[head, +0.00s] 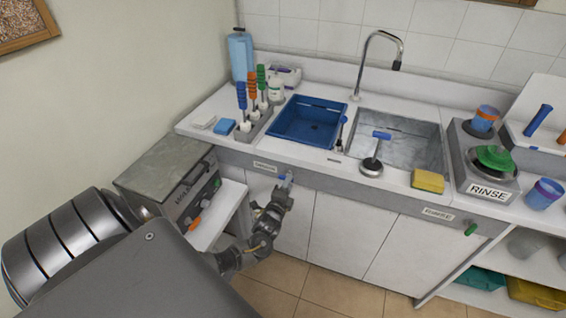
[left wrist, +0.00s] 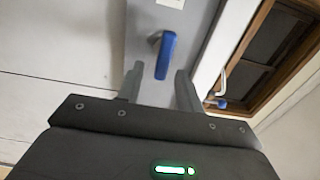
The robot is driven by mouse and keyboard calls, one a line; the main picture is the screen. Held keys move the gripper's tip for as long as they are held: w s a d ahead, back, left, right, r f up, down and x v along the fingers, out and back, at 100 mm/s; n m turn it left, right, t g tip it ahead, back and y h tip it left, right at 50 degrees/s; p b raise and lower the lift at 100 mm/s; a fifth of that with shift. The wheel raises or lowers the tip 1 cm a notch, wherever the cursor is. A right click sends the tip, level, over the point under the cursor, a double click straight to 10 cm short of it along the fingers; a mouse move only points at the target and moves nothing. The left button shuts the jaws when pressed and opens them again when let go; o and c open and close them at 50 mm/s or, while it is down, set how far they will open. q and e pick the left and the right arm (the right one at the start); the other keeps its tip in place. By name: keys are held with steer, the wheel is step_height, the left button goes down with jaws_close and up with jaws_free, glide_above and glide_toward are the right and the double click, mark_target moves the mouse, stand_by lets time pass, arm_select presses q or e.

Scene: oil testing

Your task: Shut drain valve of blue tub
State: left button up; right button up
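The blue tub (head: 312,126) is set into the counter left of the steel sink. Its drain valve has a blue handle (head: 288,179) on the grey front panel below the tub. The blue handle (left wrist: 165,56) shows larger in the left wrist view, attached to the panel at its upper end. My left gripper (head: 282,190) is at the handle, in front of the panel. In the left wrist view its two fingers (left wrist: 160,72) are apart, with the handle's lower end between or just beyond the tips; contact cannot be told. My right gripper is not in view.
A steel sink (head: 405,133) with a curved faucet (head: 377,52) is right of the tub. A green valve handle (head: 471,229) sits on the panel further right. White cabinet doors (head: 336,235) are below the panel.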

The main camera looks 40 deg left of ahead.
arm_select(q)
steer(key=v, duration=0.8)
stand_by(0.4)
steer(key=s+d+f+n+g+h, duration=0.15)
steer(key=s+f+n+g, duration=0.35)
steer(key=f, duration=0.8)
steer(key=s+d+f+n+g+h, duration=0.1)
steer(key=s+f+n+g+h, duration=0.15)
steer(key=s+f, duration=0.85)
steer(key=s+d+f+n+g, duration=0.1)
steer(key=s+d+f+g, duration=0.1)
steer(key=s+f, duration=0.3)
steer(key=s+d+f+n+g+h, duration=0.1)
steer(key=s+d+f, duration=0.4)
steer(key=s, duration=0.8)
steer(key=s+d+f+n+g, duration=0.2)
steer(key=s+f+g, duration=0.3)
steer(key=s, duration=0.4)
steer(key=shift+s+d+f+h, duration=0.35)
steer(key=shift+d+f+h, duration=0.05)
steer(key=shift+d+f, duration=0.35)
